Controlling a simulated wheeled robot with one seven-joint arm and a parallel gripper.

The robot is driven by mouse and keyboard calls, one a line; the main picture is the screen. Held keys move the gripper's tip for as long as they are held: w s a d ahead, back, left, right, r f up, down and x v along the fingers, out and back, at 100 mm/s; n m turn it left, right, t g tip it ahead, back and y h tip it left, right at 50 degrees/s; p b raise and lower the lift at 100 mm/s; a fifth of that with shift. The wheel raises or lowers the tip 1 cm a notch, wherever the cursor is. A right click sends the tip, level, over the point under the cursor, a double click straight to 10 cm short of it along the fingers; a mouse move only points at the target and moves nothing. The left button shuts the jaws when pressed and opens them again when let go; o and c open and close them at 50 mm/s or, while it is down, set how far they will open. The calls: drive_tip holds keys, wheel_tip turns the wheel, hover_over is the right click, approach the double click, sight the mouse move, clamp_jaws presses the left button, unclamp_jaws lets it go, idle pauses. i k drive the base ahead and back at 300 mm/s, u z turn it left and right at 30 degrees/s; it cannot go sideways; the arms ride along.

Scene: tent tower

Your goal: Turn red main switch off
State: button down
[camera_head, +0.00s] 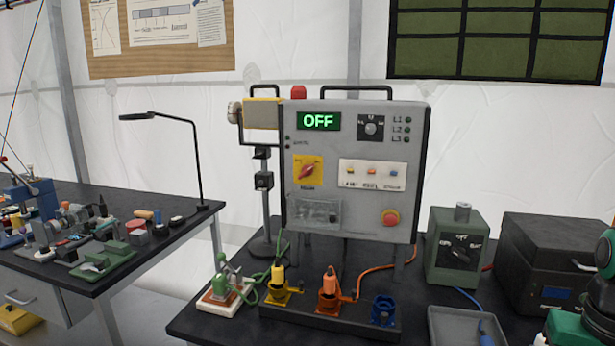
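A grey control box (350,222) stands on legs at the back of the dark table. The red main switch (307,171) is a rotary handle on a yellow plate at the left of the box's front face. Its handle looks tilted, from lower left to upper right.
A socket strip (335,318) with yellow, orange and blue connectors stands in front of the box. A green device (456,248), a black case (556,262) and a grey tray (466,326) are to the right. A desk lamp (196,165) stands on the cluttered left table.

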sight(306, 170)
drive_tip(key=z, duration=1.9)
drive_tip(key=k, duration=1.45)
drive_tip(key=u, duration=0.9)
drive_tip(key=i, duration=1)
drive_tip(key=z, duration=0.05)
